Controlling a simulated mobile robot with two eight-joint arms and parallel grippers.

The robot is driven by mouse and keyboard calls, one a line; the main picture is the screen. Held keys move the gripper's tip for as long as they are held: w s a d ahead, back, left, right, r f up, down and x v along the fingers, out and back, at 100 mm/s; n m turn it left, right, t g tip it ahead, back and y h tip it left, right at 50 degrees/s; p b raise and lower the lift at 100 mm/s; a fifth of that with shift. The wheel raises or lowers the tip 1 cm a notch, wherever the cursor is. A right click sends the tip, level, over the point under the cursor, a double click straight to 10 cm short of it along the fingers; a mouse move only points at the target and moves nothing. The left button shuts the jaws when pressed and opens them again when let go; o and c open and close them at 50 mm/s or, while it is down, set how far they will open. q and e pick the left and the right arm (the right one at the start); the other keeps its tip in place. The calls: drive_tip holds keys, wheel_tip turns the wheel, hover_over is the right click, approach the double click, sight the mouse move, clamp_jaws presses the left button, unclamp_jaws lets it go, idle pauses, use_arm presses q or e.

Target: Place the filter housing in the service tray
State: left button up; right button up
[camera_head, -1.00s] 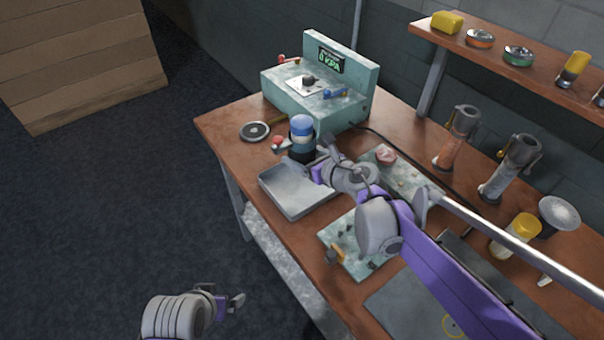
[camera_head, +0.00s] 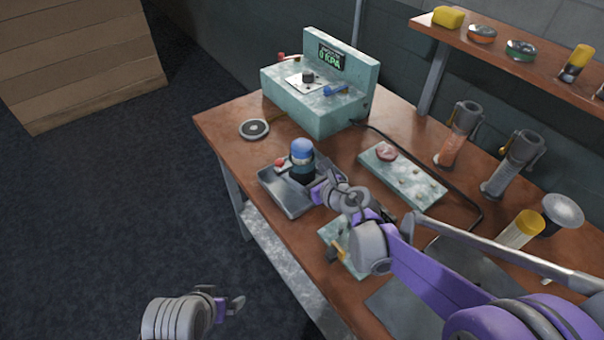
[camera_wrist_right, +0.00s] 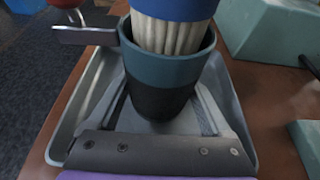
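The filter housing (camera_head: 302,160) is a dark teal and black cup with a blue top and a red knob on its left side. It stands upright over the grey metal service tray (camera_head: 272,194), within its rim. In the right wrist view the housing (camera_wrist_right: 162,75) shows pale pleats under the blue top, with the tray (camera_wrist_right: 66,130) around and below it. My right gripper (camera_head: 315,182) is shut around the housing's lower part, a finger on each side. I cannot tell whether its base touches the tray floor. My left gripper (camera_head: 226,302) is low, away from the table; its opening is unclear.
A green pressure box (camera_head: 318,100) stands behind the tray, with a round black disc (camera_head: 254,129) to its left. A pale green plate (camera_head: 402,178) lies to the right, near two upright tubes. Another plate (camera_head: 336,232) lies partly under my right arm.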

drive_tip(key=shift+o, duration=1)
drive_tip(key=shift+r, duration=0.1)
drive_tip(key=shift+s+r, duration=0.1)
drive_tip(key=shift+r, duration=0.1)
drive_tip(key=p+v, duration=0.1)
drive_tip(key=v, duration=1.1)
drive_tip(key=shift+f, duration=0.15)
